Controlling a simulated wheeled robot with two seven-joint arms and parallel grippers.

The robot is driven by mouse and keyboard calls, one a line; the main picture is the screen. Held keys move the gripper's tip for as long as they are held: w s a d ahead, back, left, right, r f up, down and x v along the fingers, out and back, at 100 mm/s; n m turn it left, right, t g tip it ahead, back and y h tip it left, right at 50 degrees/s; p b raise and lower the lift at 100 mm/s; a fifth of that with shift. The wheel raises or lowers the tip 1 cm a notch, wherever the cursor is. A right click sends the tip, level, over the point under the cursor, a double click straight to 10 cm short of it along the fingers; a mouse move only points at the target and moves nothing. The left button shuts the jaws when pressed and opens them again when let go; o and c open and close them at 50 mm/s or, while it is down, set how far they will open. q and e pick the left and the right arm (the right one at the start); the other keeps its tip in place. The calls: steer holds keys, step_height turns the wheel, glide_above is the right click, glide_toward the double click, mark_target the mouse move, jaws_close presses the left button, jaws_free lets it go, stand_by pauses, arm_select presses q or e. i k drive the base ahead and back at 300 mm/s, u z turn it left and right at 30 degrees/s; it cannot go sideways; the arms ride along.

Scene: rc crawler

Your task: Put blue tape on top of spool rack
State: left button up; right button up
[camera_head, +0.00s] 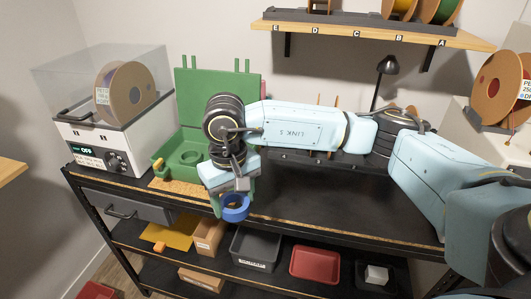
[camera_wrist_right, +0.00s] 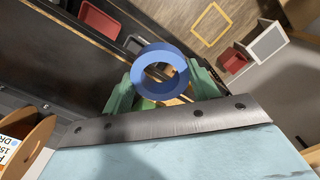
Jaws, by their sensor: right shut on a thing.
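The blue tape (camera_head: 236,214) is a blue ring held between the green fingers of my right gripper (camera_head: 232,197), in front of the workbench's front edge in the head view. In the right wrist view the tape (camera_wrist_right: 160,52) sits at the fingertips, its open hole facing the camera, with a finger of my right gripper (camera_wrist_right: 163,88) on each side. A dark rack (camera_head: 310,160) with thin orange uprights stands at the back of the bench, partly hidden behind my right arm. I cannot tell if it is the spool rack. My left gripper is not in view.
A green machine (camera_head: 183,142) and a clear-lidded dryer box (camera_head: 95,140) stand on the bench's left. A lettered wall shelf (camera_head: 375,36) holds spools on a dark rack (camera_head: 340,19). Grey (camera_head: 254,248) and red (camera_head: 315,263) bins sit below. The bench top (camera_head: 330,205) has clear room at the front.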

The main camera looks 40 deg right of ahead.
mark_target(288, 196)
steer(key=k, duration=1.25)
steer(key=z, duration=0.55)
steer(key=i, duration=1.5)
steer(key=u, duration=0.55)
